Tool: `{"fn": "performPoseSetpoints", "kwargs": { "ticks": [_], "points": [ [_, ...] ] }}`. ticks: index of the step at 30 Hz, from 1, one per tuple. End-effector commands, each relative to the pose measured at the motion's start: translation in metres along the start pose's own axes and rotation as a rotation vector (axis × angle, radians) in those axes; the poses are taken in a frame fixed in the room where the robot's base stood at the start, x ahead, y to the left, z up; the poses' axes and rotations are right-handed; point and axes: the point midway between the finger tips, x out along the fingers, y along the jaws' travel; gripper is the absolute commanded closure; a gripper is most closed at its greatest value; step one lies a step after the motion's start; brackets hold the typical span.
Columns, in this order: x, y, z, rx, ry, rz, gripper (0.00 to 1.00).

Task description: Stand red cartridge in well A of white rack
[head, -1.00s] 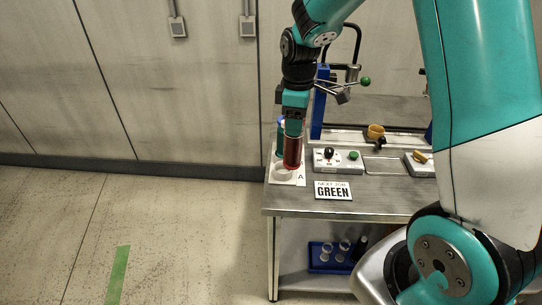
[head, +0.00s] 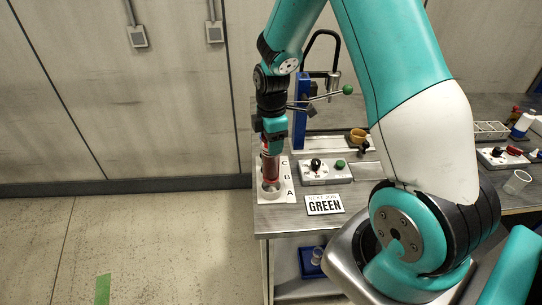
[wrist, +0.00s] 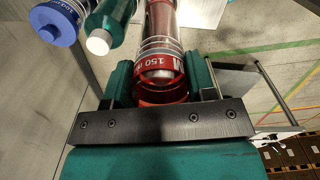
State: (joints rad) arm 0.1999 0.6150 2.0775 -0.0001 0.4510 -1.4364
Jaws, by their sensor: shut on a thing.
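My gripper (head: 271,143) points down over the white rack (head: 283,197) at the near left end of the table. It is shut on the red cartridge (head: 270,167), held upright between its teal fingers. The cartridge shows in the wrist view (wrist: 161,40), with a "150 ml" mark. Its lower end is at the pale ring of well A (head: 270,190), by the letter A. I cannot tell whether it is inside or just above or behind the ring. The wrist view also shows a blue-capped cartridge (wrist: 60,25) and a green one with a white cap (wrist: 112,22).
A control box (head: 326,171) with black and green knobs and a blue post (head: 301,110) stand behind. A blue tray (head: 311,262) is on the lower shelf. A test-tube rack (head: 491,130) stands far right.

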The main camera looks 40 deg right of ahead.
Motion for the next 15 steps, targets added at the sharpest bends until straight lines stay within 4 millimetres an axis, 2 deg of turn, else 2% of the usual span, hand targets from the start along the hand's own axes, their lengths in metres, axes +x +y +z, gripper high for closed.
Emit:
{"fn": "performPoseSetpoints", "kwargs": {
  "ticks": [3,8,15],
  "points": [
    [0.018,0.000,-0.001,-0.001,0.000,-0.002,1.00],
    [0.032,0.000,-0.002,-0.002,0.000,-0.002,1.00],
    [0.063,0.000,-0.002,-0.003,0.000,0.000,1.00]
  ]
}}
